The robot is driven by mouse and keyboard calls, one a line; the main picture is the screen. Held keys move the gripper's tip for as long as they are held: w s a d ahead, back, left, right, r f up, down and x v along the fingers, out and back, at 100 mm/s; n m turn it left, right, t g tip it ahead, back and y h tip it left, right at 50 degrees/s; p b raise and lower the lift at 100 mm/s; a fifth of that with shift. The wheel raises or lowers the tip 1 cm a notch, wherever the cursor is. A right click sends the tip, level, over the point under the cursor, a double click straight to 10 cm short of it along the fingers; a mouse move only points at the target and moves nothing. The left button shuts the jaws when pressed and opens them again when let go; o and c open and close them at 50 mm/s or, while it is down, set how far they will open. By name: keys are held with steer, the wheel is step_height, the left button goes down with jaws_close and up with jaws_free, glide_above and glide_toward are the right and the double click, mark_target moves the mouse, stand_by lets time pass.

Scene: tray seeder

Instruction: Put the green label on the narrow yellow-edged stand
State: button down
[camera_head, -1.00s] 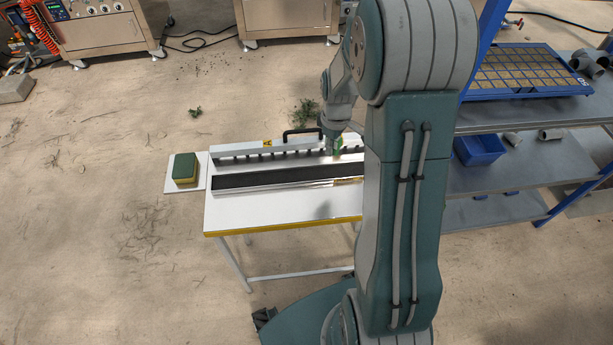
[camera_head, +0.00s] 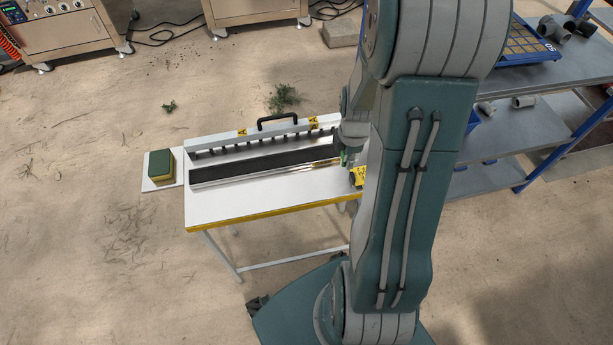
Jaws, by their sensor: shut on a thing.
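The narrow white stand (camera_head: 225,213) with a yellow front edge is left of centre, partly hidden on its right by my arm. A seeder with a row of dark nozzles, a black strip and a black handle sits on it. My gripper (camera_head: 346,152) is near the right end of the seeder, partly hidden by my own arm. It is shut on a small green label (camera_head: 345,158), of which only a sliver shows. I cannot tell whether the label touches anything below it.
A yellow label (camera_head: 357,177) with a dark mark is at the stand's right end. A green-and-yellow sponge (camera_head: 160,164) rests on a white side plate (camera_head: 148,183). A grey shelf unit (camera_head: 545,125) stands at right. The floor at left is mostly clear.

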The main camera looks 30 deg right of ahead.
steer(key=w+a+f, duration=0.2)
steer(key=a, duration=0.2)
glide_above(311, 188)
steer(key=f, duration=0.5)
steer(key=shift+s+d, duration=0.1)
steer(key=shift+d, duration=0.15)
steer(key=shift+a+f, duration=0.2)
steer(key=shift+f, duration=1.65)
steer(key=shift+f, duration=0.1)
steer(key=c, duration=0.6)
jaws_free()
steer(key=shift+o, duration=0.2)
